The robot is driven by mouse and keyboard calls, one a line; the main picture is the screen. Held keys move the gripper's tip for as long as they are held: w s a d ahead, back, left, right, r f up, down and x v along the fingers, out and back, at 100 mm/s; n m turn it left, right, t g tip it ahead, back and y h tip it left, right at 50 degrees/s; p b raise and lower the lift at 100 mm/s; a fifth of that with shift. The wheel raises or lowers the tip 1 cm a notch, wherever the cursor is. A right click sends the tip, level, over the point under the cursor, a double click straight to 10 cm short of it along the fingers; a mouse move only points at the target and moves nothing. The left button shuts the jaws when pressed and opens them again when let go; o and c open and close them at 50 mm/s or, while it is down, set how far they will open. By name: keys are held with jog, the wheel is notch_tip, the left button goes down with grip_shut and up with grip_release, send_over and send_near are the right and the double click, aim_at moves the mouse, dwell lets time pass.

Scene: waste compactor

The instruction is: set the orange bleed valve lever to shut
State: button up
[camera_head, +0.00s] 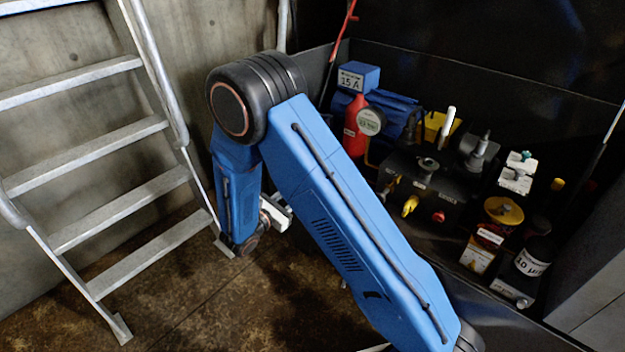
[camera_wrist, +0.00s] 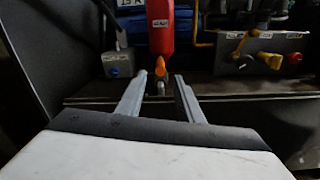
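The orange lever (camera_wrist: 160,66) shows in the wrist view, just below the red cylinder (camera_wrist: 160,28). It stands roughly upright above a small grey fitting (camera_wrist: 161,88). My gripper (camera_wrist: 161,77) is open, with one finger on each side of the lever in the picture. I cannot tell whether the lever is between the fingertips or beyond them; no clear contact shows. In the head view the red cylinder (camera_head: 354,126) stands behind my blue arm, which hides the lever and the fingertips.
A grey box with a blue button (camera_wrist: 117,62) is left of the lever. A yellow handle (camera_wrist: 272,61) and red knob (camera_wrist: 293,58) are on a dark block at right. A dark ledge (camera_wrist: 250,104) runs below. A metal ladder (camera_head: 100,140) stands at left in the head view.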

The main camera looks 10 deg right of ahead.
jog(key=x, duration=0.8)
jog(key=shift+w+d, duration=0.1)
jog(key=shift+d, duration=0.1)
grip_shut()
